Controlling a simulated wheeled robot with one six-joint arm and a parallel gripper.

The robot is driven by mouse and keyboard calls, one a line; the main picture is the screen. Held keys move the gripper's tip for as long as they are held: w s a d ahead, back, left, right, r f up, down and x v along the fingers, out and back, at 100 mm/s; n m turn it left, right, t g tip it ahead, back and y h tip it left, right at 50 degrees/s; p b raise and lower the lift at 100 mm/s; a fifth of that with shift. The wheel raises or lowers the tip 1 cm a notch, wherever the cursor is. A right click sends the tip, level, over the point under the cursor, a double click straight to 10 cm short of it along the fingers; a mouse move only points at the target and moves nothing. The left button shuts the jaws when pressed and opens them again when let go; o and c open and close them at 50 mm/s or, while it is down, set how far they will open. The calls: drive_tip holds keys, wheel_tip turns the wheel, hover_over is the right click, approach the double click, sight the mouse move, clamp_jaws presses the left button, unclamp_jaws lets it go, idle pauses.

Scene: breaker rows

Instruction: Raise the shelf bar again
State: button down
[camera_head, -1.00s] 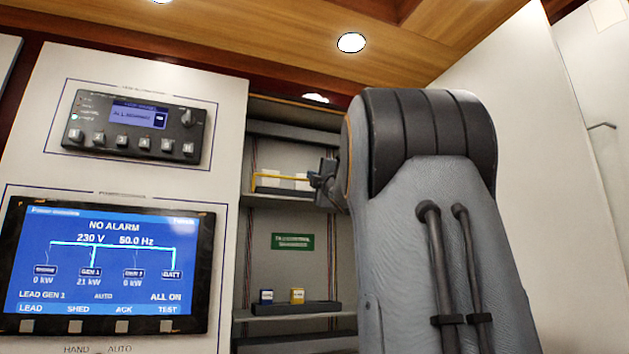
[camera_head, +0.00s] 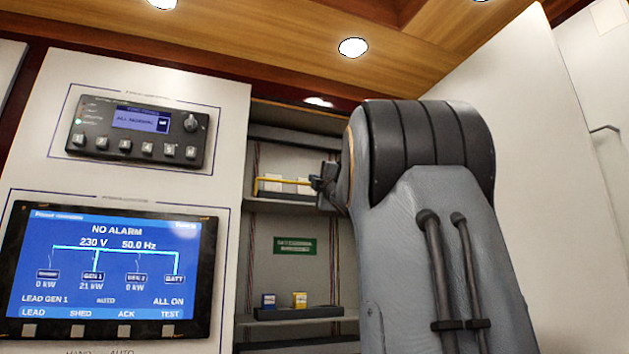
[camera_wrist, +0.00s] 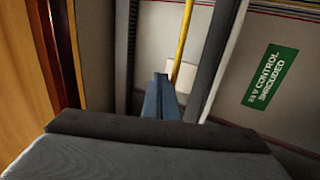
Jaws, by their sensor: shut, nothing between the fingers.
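The yellow shelf bar (camera_head: 284,180) runs roughly level across the front of the upper shelf in the open cabinet, and its left end bends downward. My gripper (camera_head: 316,184) is at the bar's right end, where it hides that end. In the wrist view, the bar (camera_wrist: 184,38) runs away from just beyond the shut fingertips of my gripper (camera_wrist: 164,84). No object shows between the fingers. I cannot tell whether they touch the bar.
White blocks (camera_head: 276,186) stand behind the bar on the upper shelf (camera_head: 285,206). A lower tray (camera_head: 298,313) holds a blue and a yellow item. A green sign (camera_wrist: 266,74) is on the cabinet's back wall. A control panel with a screen (camera_head: 105,265) is to the left.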

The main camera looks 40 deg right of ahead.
idle(0.8)
drive_tip(key=s+a+b, duration=0.2)
drive_tip(key=s, duration=0.4)
drive_tip(key=s+a+b, duration=0.1)
drive_tip(key=s+a, duration=0.1)
drive_tip(key=s, duration=0.5)
drive_tip(key=shift+s+a+f+b, duration=0.15)
drive_tip(key=shift+a+f+b, duration=0.1)
drive_tip(key=shift+f+b, duration=0.1)
